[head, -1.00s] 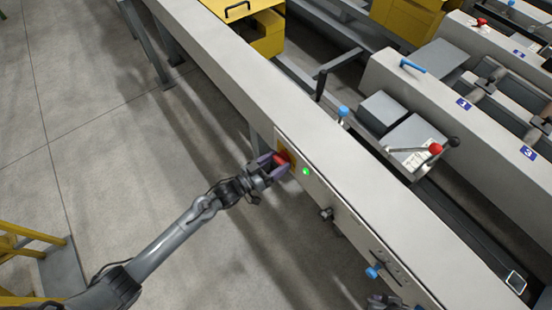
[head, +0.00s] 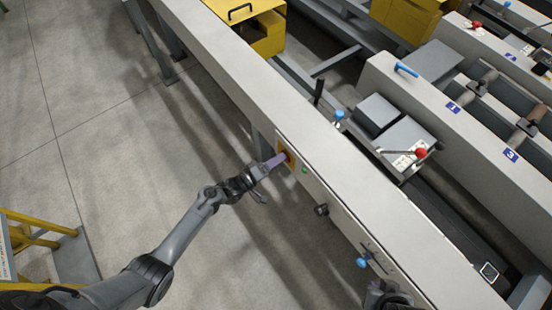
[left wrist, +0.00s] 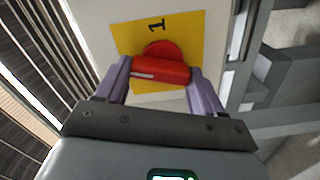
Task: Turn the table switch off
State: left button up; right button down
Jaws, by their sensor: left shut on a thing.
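The table switch is a red rotary handle (left wrist: 160,70) on a yellow plate (left wrist: 190,35) marked "1" in the left wrist view. Its bar lies nearly level across that view. In the head view the yellow plate (head: 291,168) is on the side of the long grey table (head: 268,92). My left gripper (head: 283,158) is at the switch. Its purple fingers (left wrist: 161,82) are shut on the two ends of the red bar. A green lamp (head: 305,170) beside the plate looks dim. My right gripper (head: 385,297) is partly seen at the bottom edge; its jaws are unclear.
A black knob (head: 321,210) and a blue-tipped lever (head: 362,262) stick out of the same side panel. Machines with a red ball lever (head: 420,153) stand beyond the table. A yellow step frame (head: 40,225) is at lower left. The floor left of the table is clear.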

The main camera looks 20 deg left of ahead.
pick_arm(q)
jog(key=n+p, duration=0.1)
jog(key=n, duration=0.2)
jog(key=shift+n, duration=0.3)
jog(key=shift+f, duration=0.1)
dwell(0.4)
jog(key=o, duration=1)
jog(key=shift+w, duration=0.1)
jog(key=shift+o, duration=0.2)
jog(key=p+v, duration=0.2)
jog(key=v, duration=0.9)
jog(key=shift+p, duration=0.4)
